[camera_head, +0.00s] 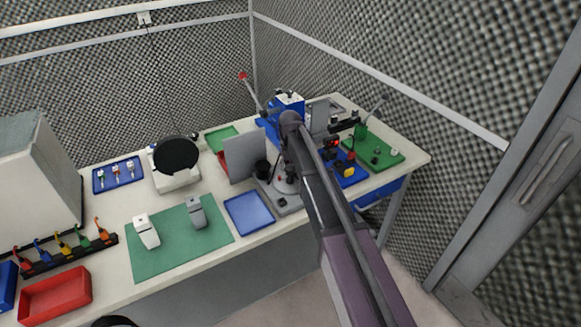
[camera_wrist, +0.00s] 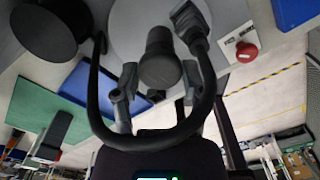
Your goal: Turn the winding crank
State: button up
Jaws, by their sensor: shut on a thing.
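The winding crank's dark round handle (camera_wrist: 159,62) stands between the two fingers of my gripper (camera_wrist: 158,84) in the wrist view. The fingers are shut on it, one on each side. Behind the handle is a pale grey round disc (camera_wrist: 128,20). A black drum (camera_wrist: 48,28) is at the upper left of that view. In the head view the winding station's grey base (camera_head: 291,206) stands at the front edge of the bench, with the black drum (camera_head: 262,169) at its left. My arm hides much of the station and the crank there.
A red button (camera_wrist: 246,52) is beside the disc in the wrist view. A grey upright panel (camera_head: 243,156) stands behind and left of the station. A blue tray (camera_head: 249,213) lies left of it. Blue and green boards, including a green one (camera_head: 384,154), lie on the right.

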jog(key=o, duration=1.1)
jog(key=shift+o, duration=0.2)
jog(key=shift+s, duration=0.1)
